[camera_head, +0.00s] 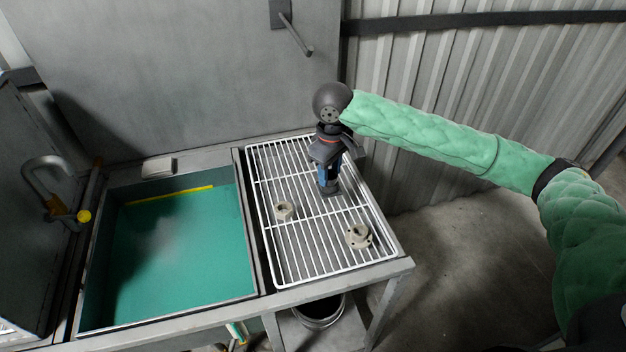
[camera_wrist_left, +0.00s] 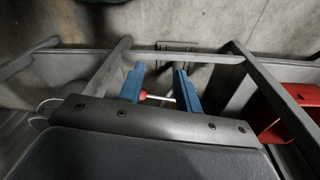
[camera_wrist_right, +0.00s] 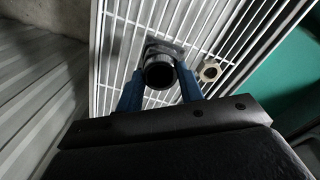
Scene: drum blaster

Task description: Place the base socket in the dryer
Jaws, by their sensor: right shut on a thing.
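My right gripper (camera_head: 328,178) points down over the far part of the white wire rack (camera_head: 309,279). It is shut on a dark round part, the base socket (camera_wrist_right: 159,72), which shows between its blue fingers in the right wrist view. The socket is at or just above the rack wires; I cannot tell if it touches them. Nothing in view is plainly marked as the dryer. My left gripper (camera_wrist_left: 160,88) shows only in the left wrist view, with its blue fingers apart and no thing between them.
Two beige fittings lie on the rack, one at the left (camera_head: 284,211) and one nearer the front (camera_head: 358,236). A basin with a green inside (camera_head: 180,255) is left of the rack. A grey bucket (camera_head: 318,312) stands below. A red object (camera_wrist_left: 280,125) shows in the left wrist view.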

